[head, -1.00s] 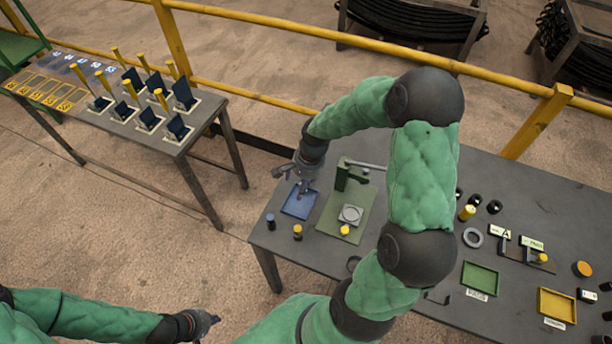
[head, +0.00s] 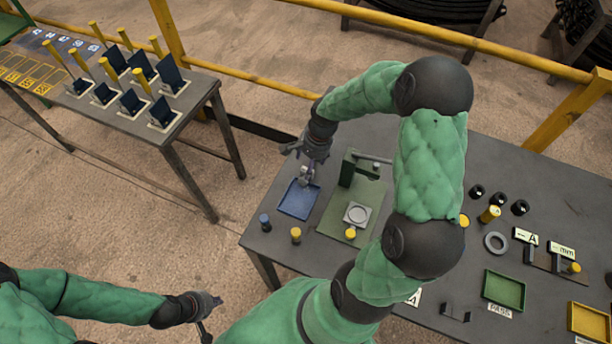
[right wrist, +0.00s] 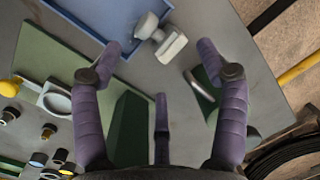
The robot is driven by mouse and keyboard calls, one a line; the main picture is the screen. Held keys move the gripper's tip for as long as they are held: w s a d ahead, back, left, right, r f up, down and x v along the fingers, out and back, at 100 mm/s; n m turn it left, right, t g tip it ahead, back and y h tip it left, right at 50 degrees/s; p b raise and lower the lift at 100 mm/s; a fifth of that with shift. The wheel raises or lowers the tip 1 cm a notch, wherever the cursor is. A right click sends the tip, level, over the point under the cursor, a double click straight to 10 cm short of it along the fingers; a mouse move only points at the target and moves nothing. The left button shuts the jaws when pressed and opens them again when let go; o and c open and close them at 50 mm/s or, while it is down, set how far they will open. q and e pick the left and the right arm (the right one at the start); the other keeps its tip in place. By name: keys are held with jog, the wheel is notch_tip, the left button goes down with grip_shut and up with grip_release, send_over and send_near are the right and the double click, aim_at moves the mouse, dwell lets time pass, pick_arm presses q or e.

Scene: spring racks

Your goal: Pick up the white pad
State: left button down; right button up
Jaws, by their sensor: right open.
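A small whitish block with a rounded grey knob (right wrist: 172,47), which looks like the white pad, lies at the edge of the blue tray (right wrist: 88,42) in the right wrist view. My right gripper (right wrist: 162,88) is open above the table, its purple fingers spread and empty. The block shows ahead of the fingers, apart from them. In the head view the right gripper (head: 307,172) hangs over the far corner of the blue tray (head: 297,202) and partly hides that spot. My left gripper (head: 210,303) is low at the left, away from the table; its jaws are unclear.
A green fixture (head: 345,222) with a round disc on a square plate (head: 357,213) stands right of the tray. Yellow-topped and dark pegs (head: 295,235) stand in front. A green tray (head: 504,290) and a grey ring (head: 496,242) lie further right. A yellow rail runs behind.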

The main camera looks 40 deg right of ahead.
jog(key=f, duration=0.2)
jog(key=f+b, duration=0.1)
jog(key=f, duration=0.1)
jog(key=a+f+b, duration=0.1)
jog(key=f, duration=0.2)
jog(key=shift+w, duration=0.35)
jog(key=shift+r, duration=0.1)
jog(key=c, duration=1.2)
jog(key=shift+r, duration=0.15)
jog(key=shift+r, duration=0.2)
jog(key=r, duration=0.1)
jog(key=r+p, duration=0.1)
jog(key=r, duration=0.1)
jog(key=shift+s+a+r+p, duration=0.1)
jog(key=shift+s+p, duration=0.1)
jog(key=shift+p, duration=0.1)
jog(key=s+a+r+p, duration=0.1)
jog(key=s+a+r, duration=0.1)
jog(key=s+r, duration=0.1)
jog(key=s+a+r+p, duration=0.1)
jog(key=s+a+r, duration=0.1)
jog(key=s, duration=0.3)
jog(key=s+a+r+p, duration=0.1)
jog(key=s+r, duration=0.3)
jog(key=shift+s+a, duration=0.2)
jog(key=shift+a, duration=0.2)
